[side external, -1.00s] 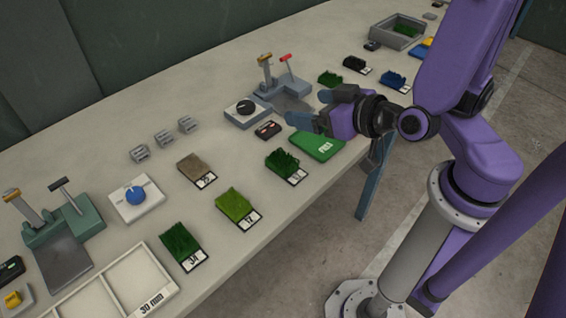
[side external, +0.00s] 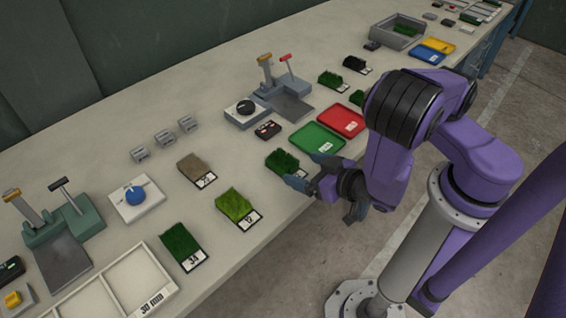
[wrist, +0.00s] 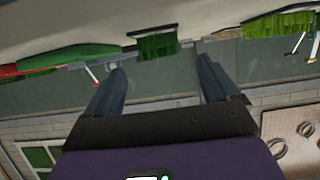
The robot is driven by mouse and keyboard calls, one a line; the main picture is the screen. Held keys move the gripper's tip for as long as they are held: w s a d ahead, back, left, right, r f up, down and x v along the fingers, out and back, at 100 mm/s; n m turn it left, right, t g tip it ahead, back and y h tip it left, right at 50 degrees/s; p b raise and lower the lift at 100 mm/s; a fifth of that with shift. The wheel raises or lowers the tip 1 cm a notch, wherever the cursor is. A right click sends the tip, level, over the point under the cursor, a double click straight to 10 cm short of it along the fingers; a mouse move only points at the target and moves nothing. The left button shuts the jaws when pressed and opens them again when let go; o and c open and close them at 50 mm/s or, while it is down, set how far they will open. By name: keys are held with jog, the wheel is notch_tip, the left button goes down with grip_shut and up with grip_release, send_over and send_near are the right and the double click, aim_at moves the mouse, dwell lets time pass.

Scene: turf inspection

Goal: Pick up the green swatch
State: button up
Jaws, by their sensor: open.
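Several green turf swatches with label plates lie along the near edge of the bench. The dark green swatch (side external: 281,160) is nearest my gripper (side external: 311,172), just left of its fingertips in the side view. A lighter green swatch (side external: 236,204) and another green swatch (side external: 181,243) lie further toward the lower left. My gripper is open and empty, with its fingers spread toward the dark green swatch. In the wrist view, a green swatch (wrist: 157,46) shows beyond the gap between my gripper's fingertips (wrist: 160,66); I cannot tell the remaining distance.
A green tray (side external: 312,146) and a red tray (side external: 340,122) lie behind my gripper. A brown swatch (side external: 195,167) is to the left. A grey lever device (side external: 292,107), a black-knob box (side external: 246,112) and a white compartment tray (side external: 160,298) stand on the bench.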

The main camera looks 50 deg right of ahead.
aim_at(289, 164)
jog(key=x, duration=0.7)
jog(key=shift+w, duration=0.1)
jog(key=c, duration=1)
